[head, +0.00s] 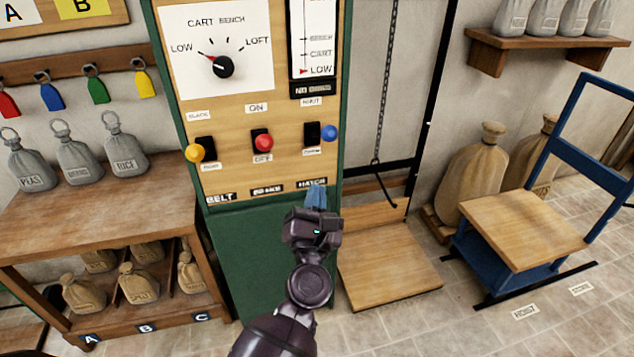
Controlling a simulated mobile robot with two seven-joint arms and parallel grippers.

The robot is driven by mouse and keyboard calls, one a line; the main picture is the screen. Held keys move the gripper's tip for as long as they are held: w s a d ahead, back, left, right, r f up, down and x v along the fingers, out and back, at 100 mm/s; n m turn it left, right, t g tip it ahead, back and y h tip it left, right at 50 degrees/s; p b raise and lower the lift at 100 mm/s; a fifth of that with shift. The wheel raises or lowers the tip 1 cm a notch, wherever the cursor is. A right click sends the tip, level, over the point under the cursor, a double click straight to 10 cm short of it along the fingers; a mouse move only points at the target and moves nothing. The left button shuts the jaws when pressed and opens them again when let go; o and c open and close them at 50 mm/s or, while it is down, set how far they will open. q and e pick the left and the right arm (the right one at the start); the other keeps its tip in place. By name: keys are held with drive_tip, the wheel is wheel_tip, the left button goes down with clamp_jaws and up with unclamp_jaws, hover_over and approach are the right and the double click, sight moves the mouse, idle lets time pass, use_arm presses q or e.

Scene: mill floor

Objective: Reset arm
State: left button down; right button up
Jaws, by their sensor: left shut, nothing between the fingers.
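My left gripper (316,197) is shut and empty, its bluish fingertips in front of the lower edge of the control panel (225,130), just under the HATCH label. I cannot tell whether the tips touch the panel. The panel has a black dial (222,67) whose red pointer is toward LOW. Below are a yellow-knobbed lever (195,153) above BELT, a red-knobbed lever (263,142) in the middle between ON and OFF labels, and a blue-knobbed lever (329,132) above HATCH. My right gripper is out of view.
A wooden shelf table (120,215) with grey and tan sacks stands at left, under colored tags. Right of the panel are a wooden platform (388,275), a hanging chain with hook (378,170) and a blue cart (520,230). Tiled floor lies clear in front.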

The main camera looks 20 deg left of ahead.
use_arm(q)
drive_tip(key=shift+s+d, duration=0.15)
drive_tip(key=shift+s, duration=0.4)
drive_tip(key=s+f+m+g+h, duration=0.2)
drive_tip(key=f+m+h, duration=0.3)
drive_tip(key=m, duration=0.9)
drive_tip(key=s+f+m+g+h, duration=0.25)
drive_tip(key=f+m, duration=0.45)
drive_tip(key=m, duration=0.7)
drive_tip(key=s+a+f+m+g+y, duration=0.1)
drive_tip(key=s+a+f+m+g, duration=0.2)
drive_tip(key=s+a+f, duration=0.2)
drive_tip(key=s+a+f+m+g+y, duration=0.1)
drive_tip(key=s+a+f+m+g, duration=0.2)
drive_tip(key=s+a+f, duration=0.3)
drive_tip(key=s+f, duration=0.5)
drive_tip(key=s, duration=0.1)
drive_tip(key=shift+s+a, duration=0.3)
